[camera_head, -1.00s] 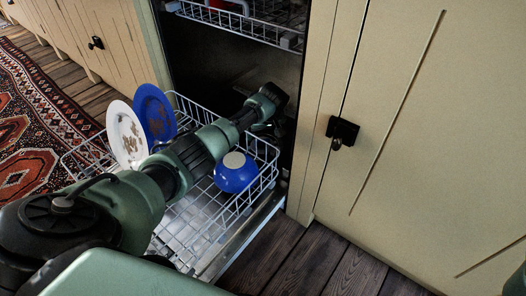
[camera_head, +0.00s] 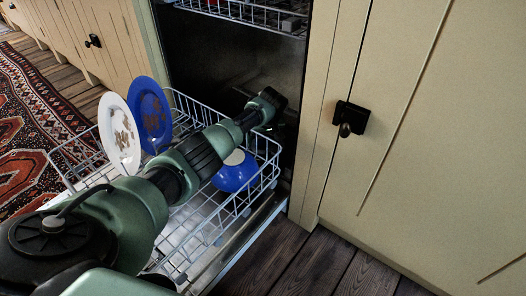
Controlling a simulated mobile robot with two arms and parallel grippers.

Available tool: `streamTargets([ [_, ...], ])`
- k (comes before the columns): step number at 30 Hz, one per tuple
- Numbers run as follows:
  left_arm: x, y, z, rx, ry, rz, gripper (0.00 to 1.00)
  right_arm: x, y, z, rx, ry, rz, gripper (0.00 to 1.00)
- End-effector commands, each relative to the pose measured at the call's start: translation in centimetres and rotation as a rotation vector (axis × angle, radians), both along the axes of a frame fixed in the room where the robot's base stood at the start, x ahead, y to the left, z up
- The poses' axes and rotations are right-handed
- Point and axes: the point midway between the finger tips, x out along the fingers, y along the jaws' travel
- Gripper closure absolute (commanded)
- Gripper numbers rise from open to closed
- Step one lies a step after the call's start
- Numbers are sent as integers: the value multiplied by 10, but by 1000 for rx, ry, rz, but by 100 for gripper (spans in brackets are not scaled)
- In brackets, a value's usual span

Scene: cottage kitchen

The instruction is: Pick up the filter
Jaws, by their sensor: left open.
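I cannot make out the filter; the dishwasher's inside is dark and partly hidden by my left arm. My left gripper (camera_head: 272,122) reaches over the pulled-out lower rack (camera_head: 262,190) to the dark dishwasher opening (camera_head: 225,62). Its jaws are open, small and dark in the picture, and I see nothing held between them. My right gripper is out of view.
A white plate (camera_head: 116,128) and a blue plate (camera_head: 150,108), both with brown stains, stand in the lower rack. A blue bowl (camera_head: 234,180) lies upside down there, partly behind my arm. The upper rack (camera_head: 262,22) is above. A closed cabinet door (camera_head: 440,110) stands right.

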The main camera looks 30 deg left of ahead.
Motion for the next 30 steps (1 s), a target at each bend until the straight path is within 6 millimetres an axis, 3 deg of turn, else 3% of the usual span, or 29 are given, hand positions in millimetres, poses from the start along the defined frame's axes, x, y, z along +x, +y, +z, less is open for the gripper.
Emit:
streamTargets([
  [3, 0, 0, 1, 0, 0, 0, 18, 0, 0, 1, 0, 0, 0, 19],
  [12, 0, 0, 1, 0, 0, 0, 100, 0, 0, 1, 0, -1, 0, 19],
  [23, 0, 0, 6, 1, -1, 0, 100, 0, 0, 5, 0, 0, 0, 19],
  [30, 0, 0, 32, 0, 0, 1, 100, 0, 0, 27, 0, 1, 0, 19],
])
